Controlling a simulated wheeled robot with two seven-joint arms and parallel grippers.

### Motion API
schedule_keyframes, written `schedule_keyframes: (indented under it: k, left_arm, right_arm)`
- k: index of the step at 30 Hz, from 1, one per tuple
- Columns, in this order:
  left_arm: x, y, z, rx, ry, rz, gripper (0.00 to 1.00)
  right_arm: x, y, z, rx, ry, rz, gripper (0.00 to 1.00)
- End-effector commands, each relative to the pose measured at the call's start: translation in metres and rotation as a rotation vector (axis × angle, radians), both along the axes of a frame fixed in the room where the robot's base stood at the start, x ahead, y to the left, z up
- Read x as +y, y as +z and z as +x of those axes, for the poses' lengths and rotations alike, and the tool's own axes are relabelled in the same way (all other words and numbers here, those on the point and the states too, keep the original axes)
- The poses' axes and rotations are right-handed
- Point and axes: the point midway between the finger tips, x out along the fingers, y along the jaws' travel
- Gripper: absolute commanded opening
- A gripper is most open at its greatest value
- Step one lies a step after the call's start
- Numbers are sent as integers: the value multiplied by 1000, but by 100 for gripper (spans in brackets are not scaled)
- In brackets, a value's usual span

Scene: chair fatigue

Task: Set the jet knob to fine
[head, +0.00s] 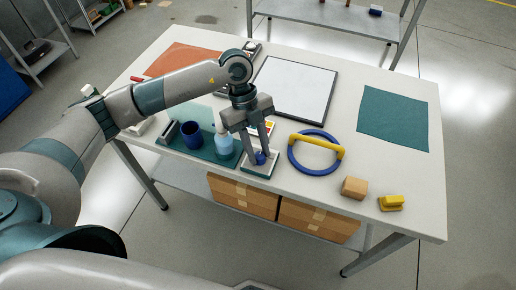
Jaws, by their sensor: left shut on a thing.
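A blue knob (261,158) stands on a small light-topped, dark-sided base (258,171) near the table's front edge. My left gripper (261,155) points down over the base, with its fingers on either side of the knob, shut on it. The fingers partly hide the knob, and its pointer and any markings for fine are too small to read. My right gripper does not show in the head view.
A light-blue bottle (224,145) and a dark-blue cup (192,135) stand on a green tray just left of the base. A blue ring with a yellow bar (316,153) lies to the right. A wooden block (354,187) and yellow object (391,203) lie farther right.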

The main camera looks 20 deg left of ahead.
Motion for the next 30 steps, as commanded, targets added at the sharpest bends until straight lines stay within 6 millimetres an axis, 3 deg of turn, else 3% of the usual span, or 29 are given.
schedule_keyframes:
  k: [11, 30]
  left_arm:
    - [1, 2, -1, -1, 177, -1, 4]
    - [1, 4, -6, 1, 757, -3, 4]
  right_arm:
    - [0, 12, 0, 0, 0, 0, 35]
    - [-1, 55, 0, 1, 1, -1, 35]
